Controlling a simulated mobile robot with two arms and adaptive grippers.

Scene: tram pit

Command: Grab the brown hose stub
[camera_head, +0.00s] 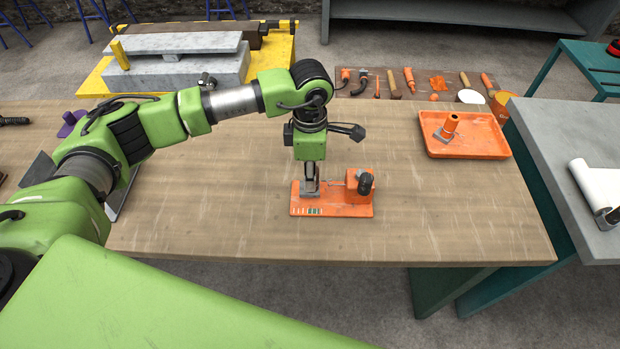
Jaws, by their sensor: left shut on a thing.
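My left gripper (310,186) points straight down over the left end of an orange fixture (332,210) on the wooden table. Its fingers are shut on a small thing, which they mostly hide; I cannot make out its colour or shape. The fixture has an orange block with a dark knob (365,184) at its right end. An orange-brown stub (451,123) stands slightly tilted, with a grey piece at its foot, in the orange tray (480,150) at the right. I cannot tell whether this is the brown hose stub. My right gripper is not in view.
Hand tools, including a hammer (394,86), lie along the table's back edge near a white-topped pot (469,97). A grey table (570,130) with a white roll (597,186) adjoins at right. The wooden table is clear between fixture and tray.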

